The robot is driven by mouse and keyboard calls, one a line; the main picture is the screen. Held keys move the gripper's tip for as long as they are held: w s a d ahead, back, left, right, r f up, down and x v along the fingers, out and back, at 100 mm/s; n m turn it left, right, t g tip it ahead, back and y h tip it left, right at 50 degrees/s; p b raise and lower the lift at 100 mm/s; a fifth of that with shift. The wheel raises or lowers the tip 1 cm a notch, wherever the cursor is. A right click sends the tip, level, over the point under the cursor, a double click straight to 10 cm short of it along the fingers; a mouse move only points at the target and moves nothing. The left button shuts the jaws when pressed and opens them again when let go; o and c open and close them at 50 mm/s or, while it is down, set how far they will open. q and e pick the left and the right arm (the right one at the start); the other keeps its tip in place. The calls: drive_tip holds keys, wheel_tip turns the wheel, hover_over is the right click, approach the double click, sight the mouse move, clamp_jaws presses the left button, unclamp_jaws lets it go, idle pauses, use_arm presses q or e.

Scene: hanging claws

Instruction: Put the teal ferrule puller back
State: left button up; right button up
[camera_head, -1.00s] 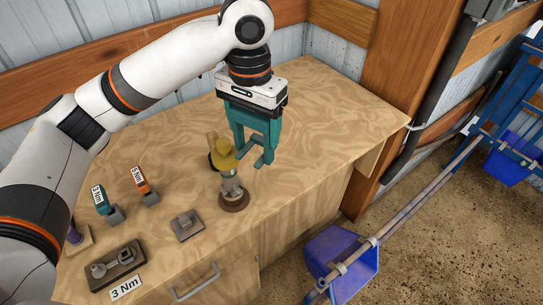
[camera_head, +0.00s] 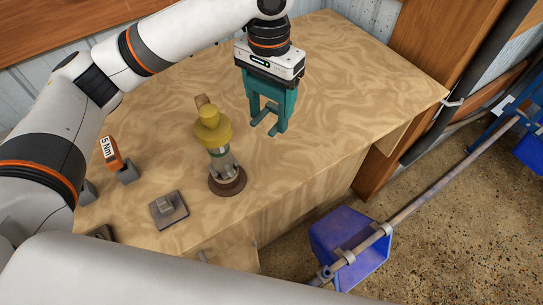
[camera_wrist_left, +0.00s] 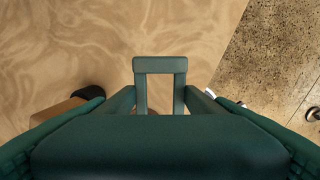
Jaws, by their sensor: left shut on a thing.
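My left gripper (camera_head: 268,84) is shut on the teal ferrule puller and holds it over the wooden bench, right of the yellow-capped fitting. The puller (camera_head: 288,103) hangs upright, with a block-like top and legs ending in small feet. In the left wrist view its dark teal body (camera_wrist_left: 160,150) fills the lower middle, with a rectangular frame ahead of it. The gripper's fingertips are hard to tell apart from the teal tool. My right gripper is not in view.
The yellow-capped fitting (camera_head: 213,130) stands on a brown round base. A wooden piece behind it is partly hidden. A grey block (camera_head: 166,209) and an orange 5 Nm tool (camera_head: 111,152) are at left. A blue bin (camera_head: 347,250) hangs from a rail beyond the bench edge. The bench's right is clear.

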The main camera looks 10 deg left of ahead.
use_arm(q)
drive_tip(key=shift+w+f+p, duration=0.1)
drive_tip(key=shift+f+p, duration=0.5)
drive_tip(key=shift+f, duration=5.2)
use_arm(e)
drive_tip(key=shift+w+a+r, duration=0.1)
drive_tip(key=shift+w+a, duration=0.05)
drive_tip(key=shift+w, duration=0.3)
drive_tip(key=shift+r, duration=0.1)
use_arm(q)
drive_tip(key=o, duration=1.9)
drive_tip(key=shift+f, duration=0.1)
wheel_tip(320, 180, up, 12)
drive_tip(key=shift+r+b, duration=0.15)
drive_tip(key=shift+b, duration=0.7)
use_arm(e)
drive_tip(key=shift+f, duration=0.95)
